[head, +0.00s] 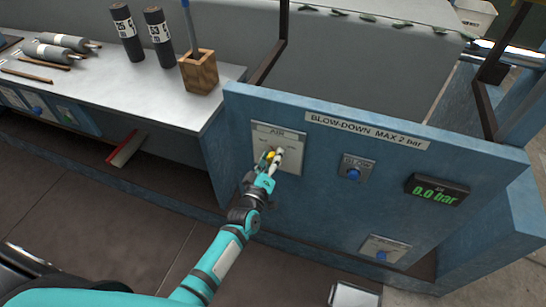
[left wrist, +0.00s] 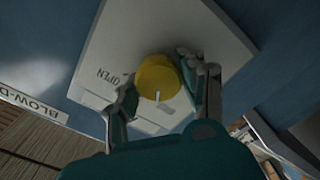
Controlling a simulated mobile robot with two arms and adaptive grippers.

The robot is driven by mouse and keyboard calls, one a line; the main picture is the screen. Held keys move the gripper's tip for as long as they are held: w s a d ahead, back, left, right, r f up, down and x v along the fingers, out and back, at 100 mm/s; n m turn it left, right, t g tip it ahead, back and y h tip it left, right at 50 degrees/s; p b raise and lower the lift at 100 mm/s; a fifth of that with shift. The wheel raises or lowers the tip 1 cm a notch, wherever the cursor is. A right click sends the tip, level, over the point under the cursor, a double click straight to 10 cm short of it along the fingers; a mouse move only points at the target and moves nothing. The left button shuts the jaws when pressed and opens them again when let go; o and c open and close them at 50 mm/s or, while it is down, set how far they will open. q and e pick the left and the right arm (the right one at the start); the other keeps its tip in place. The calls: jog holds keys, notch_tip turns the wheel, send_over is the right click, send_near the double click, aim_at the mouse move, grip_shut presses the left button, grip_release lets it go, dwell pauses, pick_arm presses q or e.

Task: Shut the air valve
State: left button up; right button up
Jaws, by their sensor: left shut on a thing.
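The air valve is a yellow round knob (left wrist: 158,78) on a light grey plate (head: 292,138) labelled AIR, on the blue panel. In the left wrist view the word OPEN shows on the plate beside the knob, and a pale pointer mark shows at the knob's edge. My left gripper (head: 270,160) is at the plate, its fingers on both sides of the knob and shut on it; it also shows in the left wrist view (left wrist: 165,90). In the head view the fingers hide much of the knob. My right gripper is not in view.
The blue panel (head: 240,150) also bears a BLOW-DOWN MAX 2 bar label (head: 366,131), a blue button (head: 353,174), a 0.0 bar display (head: 437,191) and a lower blue button (head: 382,255). A bench (head: 120,95) at left holds dark cylinders and a wooden pen holder (head: 198,74).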

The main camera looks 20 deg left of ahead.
pick_arm(q)
jog(key=shift+n, duration=1.2)
jog(key=o, duration=1.2)
jog(key=shift+d, duration=0.1)
jog(key=shift+c, duration=0.2)
jog(key=shift+s, duration=0.25)
jog(key=s, duration=1.1)
jog(key=shift+s+a, duration=0.25)
jog(key=shift+s, duration=0.05)
jog(key=shift+r, duration=0.1)
